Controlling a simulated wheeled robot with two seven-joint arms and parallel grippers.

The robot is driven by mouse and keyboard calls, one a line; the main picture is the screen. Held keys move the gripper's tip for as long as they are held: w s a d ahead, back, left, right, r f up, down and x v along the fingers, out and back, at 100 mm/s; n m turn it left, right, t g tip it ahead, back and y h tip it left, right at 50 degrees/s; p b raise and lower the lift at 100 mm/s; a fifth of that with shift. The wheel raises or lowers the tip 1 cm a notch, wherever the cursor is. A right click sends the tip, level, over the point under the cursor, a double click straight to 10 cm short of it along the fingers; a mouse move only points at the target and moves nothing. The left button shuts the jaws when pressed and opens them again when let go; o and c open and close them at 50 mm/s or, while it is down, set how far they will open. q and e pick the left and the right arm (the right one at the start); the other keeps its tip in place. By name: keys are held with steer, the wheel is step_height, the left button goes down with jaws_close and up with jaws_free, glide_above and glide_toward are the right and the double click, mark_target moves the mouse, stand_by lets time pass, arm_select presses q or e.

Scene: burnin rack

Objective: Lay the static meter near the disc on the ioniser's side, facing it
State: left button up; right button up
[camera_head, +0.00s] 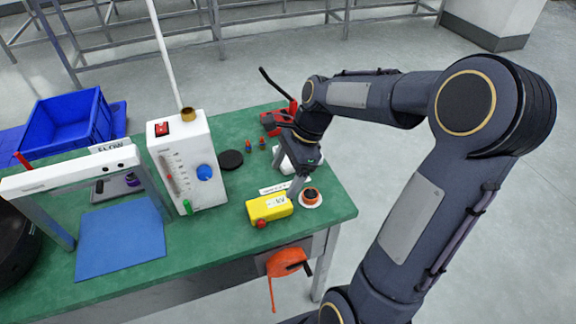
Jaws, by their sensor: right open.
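A yellow box-shaped meter (266,207) with a pale display and a red knob lies near the front edge of the green bench. I take it to be the static meter. My right gripper (296,186) is open and points down just beyond its right end; I cannot tell whether a finger touches it. A flat black disc (230,160) lies farther back, right of the white unit. A white bar on legs (70,171), possibly the ioniser, stands at the left over a blue mat. My left gripper is not in view.
A white flow unit (183,150) with a red switch and blue knob stands between bar and disc. A white-rimmed orange round piece (311,196) lies right of the meter. Small bottles (255,146) and a blue crate (68,121) stand behind. Green bench (215,222) is bare left of the meter.

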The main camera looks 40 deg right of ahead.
steer(key=s+a+r+n+t, duration=0.2)
steer(key=s+a+n, duration=0.2)
steer(key=s+n, duration=0.4)
steer(key=s+a+r+n+t, duration=0.2)
steer(key=s+a+n, duration=0.2)
steer(key=s+n, duration=0.4)
steer(key=n, duration=0.3)
steer(key=shift+t, duration=0.3)
steer(key=shift+r+p, duration=0.85)
steer(key=shift+p, duration=0.05)
